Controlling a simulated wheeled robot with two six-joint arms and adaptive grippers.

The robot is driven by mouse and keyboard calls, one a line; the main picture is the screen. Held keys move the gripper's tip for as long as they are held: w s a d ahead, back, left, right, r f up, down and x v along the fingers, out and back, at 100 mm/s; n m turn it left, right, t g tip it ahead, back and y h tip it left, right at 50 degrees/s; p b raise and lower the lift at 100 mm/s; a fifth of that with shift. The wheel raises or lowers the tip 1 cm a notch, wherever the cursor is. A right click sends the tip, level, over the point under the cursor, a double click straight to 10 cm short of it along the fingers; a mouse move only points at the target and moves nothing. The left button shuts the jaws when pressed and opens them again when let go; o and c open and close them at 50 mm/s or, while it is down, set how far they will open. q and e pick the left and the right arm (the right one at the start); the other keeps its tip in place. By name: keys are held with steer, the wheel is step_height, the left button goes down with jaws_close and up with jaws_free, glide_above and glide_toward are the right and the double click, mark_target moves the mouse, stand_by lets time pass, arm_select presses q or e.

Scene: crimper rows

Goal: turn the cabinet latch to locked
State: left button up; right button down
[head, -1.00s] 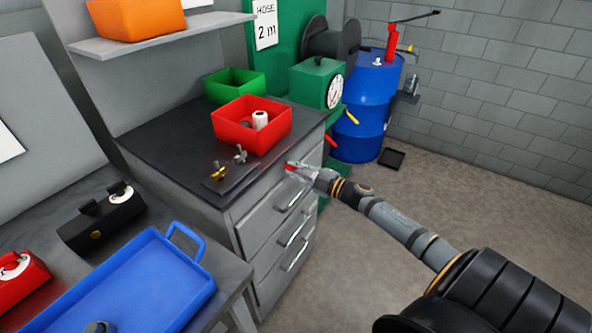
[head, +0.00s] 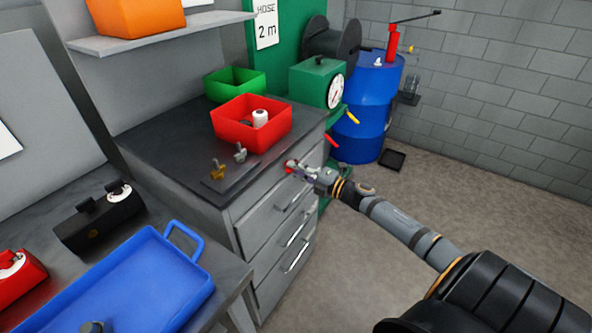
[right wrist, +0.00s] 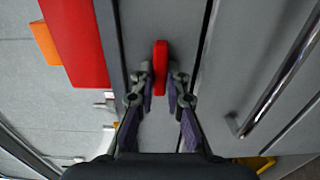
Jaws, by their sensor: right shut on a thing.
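The cabinet latch, a small red lever (head: 289,165), sits at the top of the grey cabinet's front, near the worktop edge. It shows in the right wrist view as a red bar (right wrist: 160,66) on a grey panel. My right gripper (head: 297,167) reaches it from the right. In the right wrist view its two fingers (right wrist: 161,84) are closed on either side of the red latch. The fingers partly hide the latch in the head view. My left gripper is not in view.
Below the latch are grey drawers with bar handles (head: 294,228); one handle (right wrist: 275,85) is close beside the gripper. A red bin (head: 240,138) and small metal fittings (head: 218,170) are on the dark worktop. The floor to the right is open.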

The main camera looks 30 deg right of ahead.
stand_by(0.4)
steer(key=c, duration=1.4)
jaws_free()
steer(key=shift+o, duration=0.2)
steer(key=v, duration=0.7)
steer(key=shift+s, duration=0.25)
steer(key=shift+d, duration=0.1)
